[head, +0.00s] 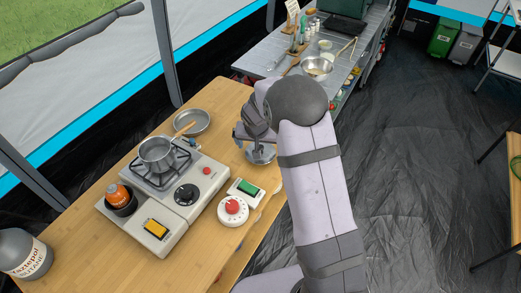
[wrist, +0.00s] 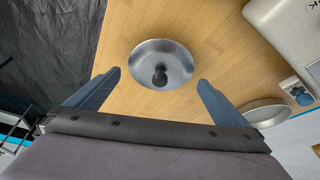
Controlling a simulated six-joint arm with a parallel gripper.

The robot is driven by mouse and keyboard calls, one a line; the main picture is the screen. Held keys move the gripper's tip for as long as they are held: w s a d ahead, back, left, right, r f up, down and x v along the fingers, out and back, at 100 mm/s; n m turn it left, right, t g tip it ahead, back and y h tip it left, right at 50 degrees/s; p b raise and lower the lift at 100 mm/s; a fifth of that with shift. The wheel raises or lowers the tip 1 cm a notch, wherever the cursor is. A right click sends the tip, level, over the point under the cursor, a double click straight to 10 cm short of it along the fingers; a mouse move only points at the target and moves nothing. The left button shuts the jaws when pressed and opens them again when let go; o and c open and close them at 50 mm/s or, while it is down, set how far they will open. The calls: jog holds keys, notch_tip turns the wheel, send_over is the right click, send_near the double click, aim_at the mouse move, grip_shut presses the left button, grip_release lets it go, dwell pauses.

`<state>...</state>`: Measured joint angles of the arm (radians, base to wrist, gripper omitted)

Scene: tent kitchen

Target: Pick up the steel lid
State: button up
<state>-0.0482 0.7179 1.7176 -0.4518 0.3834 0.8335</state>
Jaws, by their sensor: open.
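The steel lid (wrist: 178,55) is a round shiny disc with a dark knob (wrist: 160,75) in its middle. It lies on the wooden table, knob up. In the head view the lid (head: 261,156) shows at the table's right side, just below my gripper (head: 252,133), which partly hides it. In the wrist view my gripper (wrist: 152,85) is open, with its two blue-grey fingers spread left and right of the knob. Nothing is between the fingers that I can see them touching.
A camp stove (head: 188,179) with a steel pot (head: 157,157) stands left of the lid. A pan (head: 192,121) lies behind the stove. The table (wrist: 118,45) around the lid is bare.

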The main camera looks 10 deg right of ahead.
jog(key=shift+w+d+f, duration=0.1)
jog(key=shift+w+f, duration=0.15)
jog(key=shift+f, duration=0.35)
jog(key=c, duration=1)
